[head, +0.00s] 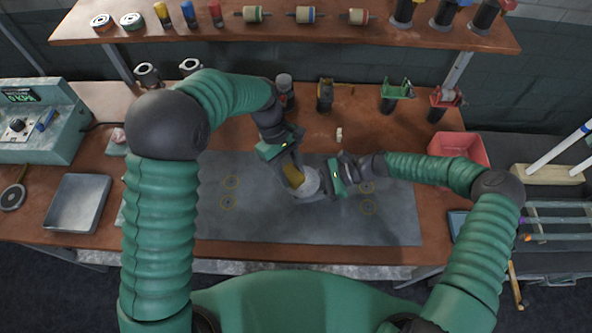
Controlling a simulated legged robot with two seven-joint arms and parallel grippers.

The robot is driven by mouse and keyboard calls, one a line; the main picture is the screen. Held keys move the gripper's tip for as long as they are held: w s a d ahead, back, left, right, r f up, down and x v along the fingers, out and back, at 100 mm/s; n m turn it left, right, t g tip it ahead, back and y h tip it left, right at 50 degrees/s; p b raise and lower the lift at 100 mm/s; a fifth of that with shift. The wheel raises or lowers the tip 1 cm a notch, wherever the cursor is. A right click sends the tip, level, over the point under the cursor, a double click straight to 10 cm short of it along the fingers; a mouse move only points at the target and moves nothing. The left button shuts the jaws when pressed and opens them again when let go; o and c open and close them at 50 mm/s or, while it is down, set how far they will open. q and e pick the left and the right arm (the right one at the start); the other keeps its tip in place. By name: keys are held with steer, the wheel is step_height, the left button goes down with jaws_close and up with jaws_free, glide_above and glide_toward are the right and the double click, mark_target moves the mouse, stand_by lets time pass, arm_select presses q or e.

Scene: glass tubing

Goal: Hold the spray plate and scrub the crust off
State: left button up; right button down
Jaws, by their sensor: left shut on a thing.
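A pale grey round piece (308,184), which looks like the spray plate, is over the middle of the grey mat (265,228). A yellow-brown block (293,175) is against its upper left side; I cannot tell whether they touch. My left gripper (289,163) comes from the upper left and is shut on the yellow-brown block. My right gripper (328,181) is close against the right side of the round piece. Its fingertips are too small and covered to show whether they grip it. Crust cannot be made out.
A shelf (290,30) with rollers, spools and tools runs across the back. Clamps and small tools stand behind the mat. A metal tray (76,203) and a green meter box (35,122) are left. A red bin (458,148) is right. The mat's front is clear.

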mark_target(315, 180)
arm_select(q)
steer(key=shift+d, duration=3.2)
steer(key=shift+s+a, duration=0.1)
steer(key=shift+a, duration=3.25)
steer(key=shift+d, duration=3.1)
steer(key=shift+d+r, duration=0.1)
steer(key=shift+d, duration=0.2)
step_height(315, 180, up, 8)
arm_select(e)
steer(key=c, duration=0.6)
jaws_free()
arm_select(q)
steer(key=shift+a, duration=0.1)
